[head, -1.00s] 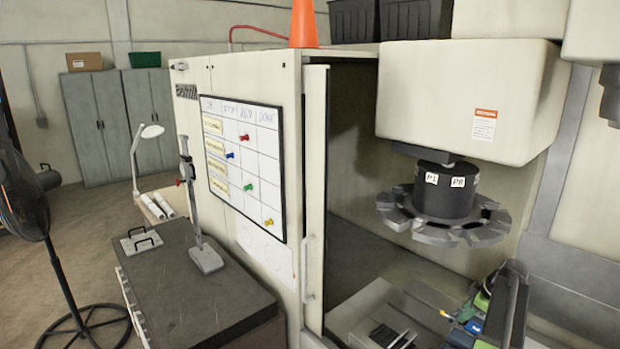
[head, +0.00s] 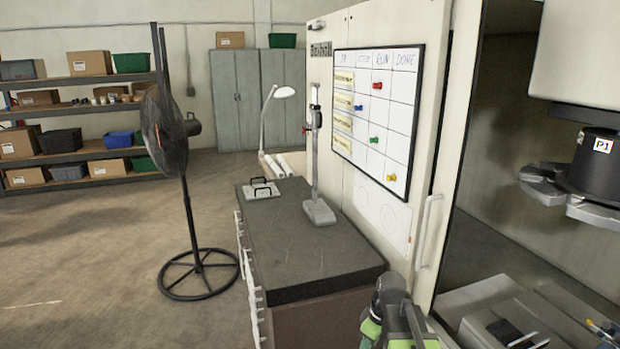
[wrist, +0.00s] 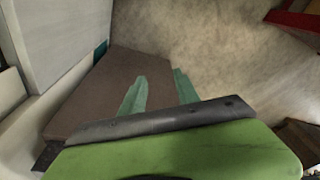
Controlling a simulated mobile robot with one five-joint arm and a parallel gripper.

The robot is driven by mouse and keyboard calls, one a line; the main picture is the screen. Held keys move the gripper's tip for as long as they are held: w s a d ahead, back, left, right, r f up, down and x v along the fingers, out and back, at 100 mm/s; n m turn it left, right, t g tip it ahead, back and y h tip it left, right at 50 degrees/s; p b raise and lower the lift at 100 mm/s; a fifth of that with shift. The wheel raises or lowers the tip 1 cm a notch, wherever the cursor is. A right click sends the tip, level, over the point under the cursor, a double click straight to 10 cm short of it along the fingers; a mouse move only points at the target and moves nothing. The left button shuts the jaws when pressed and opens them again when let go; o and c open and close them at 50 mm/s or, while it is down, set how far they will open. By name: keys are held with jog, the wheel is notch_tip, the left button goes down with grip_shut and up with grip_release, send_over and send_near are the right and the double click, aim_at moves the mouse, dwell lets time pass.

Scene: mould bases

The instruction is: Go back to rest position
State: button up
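My gripper (wrist: 160,84) shows in the wrist view as two green fingers with a clear gap between them. It is open and nothing is between the fingers. It points down towards the floor (wrist: 205,45), with the brown side of a cabinet (wrist: 95,98) below and to the left. In the head view, part of my green and black arm stands at the bottom, in front of the near end of the dark-topped cabinet (head: 310,235). The fingertips cannot be made out there.
The machine (head: 425,185) with its open bay and tool carousel (head: 580,190) stands on the right. A whiteboard (head: 376,115) hangs on its side. A height gauge (head: 318,205) and a handled plate (head: 262,190) stand on the cabinet. A fan (head: 190,215) stands left; floor there is clear.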

jog(key=s+f+m+g+h, duration=0.1)
jog(key=s+m, duration=0.6)
jog(key=m, duration=0.2)
jog(key=shift+s+a+f+m+h, duration=0.25)
jog(key=shift+s+a+m+h, duration=0.1)
jog(key=shift+s+m+h, duration=0.05)
